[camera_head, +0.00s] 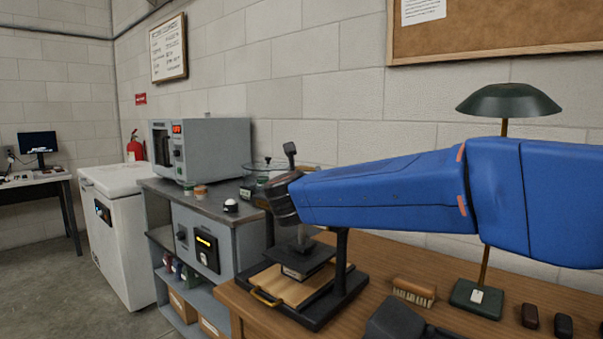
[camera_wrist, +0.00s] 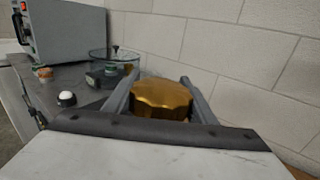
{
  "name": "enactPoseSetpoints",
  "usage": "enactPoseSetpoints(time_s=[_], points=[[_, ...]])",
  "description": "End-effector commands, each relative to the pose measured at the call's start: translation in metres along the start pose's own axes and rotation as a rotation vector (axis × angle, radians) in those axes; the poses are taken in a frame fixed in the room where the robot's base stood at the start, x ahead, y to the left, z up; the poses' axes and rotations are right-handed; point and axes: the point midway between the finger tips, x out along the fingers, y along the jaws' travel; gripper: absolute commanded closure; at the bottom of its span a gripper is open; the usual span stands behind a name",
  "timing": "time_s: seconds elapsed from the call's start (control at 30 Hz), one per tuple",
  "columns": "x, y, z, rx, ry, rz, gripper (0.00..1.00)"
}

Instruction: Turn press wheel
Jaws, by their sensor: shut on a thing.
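The press (camera_head: 343,262) stands on the wooden bench with a dark base, uprights and a dark platen (camera_head: 300,261) above a tan board (camera_head: 291,287). Its gold, scalloped wheel (camera_wrist: 160,99) shows in the wrist view between my two fingers. In the head view my blue arm and wrist hide the wheel. My gripper (camera_wrist: 159,79) is shut on the wheel, one finger on each side; it is above the press in the head view (camera_head: 281,199). The exact finger contact is partly hidden by the wrist housing.
A brush (camera_head: 414,291) and a green lamp (camera_head: 509,101) stand on the bench at right. A grey cabinet (camera_head: 211,222) at left bears an oven (camera_head: 215,147), jars and a glass dish (camera_wrist: 113,61). A white chest (camera_head: 122,222) stands farther left. Floor at left is clear.

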Motion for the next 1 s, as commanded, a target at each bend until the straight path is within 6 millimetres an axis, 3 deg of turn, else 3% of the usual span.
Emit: enactPoseSetpoints(time_s=[1.0], points=[[-0.014,-0.03,-0.001,0.001,0.0,-0.935,0.72]])
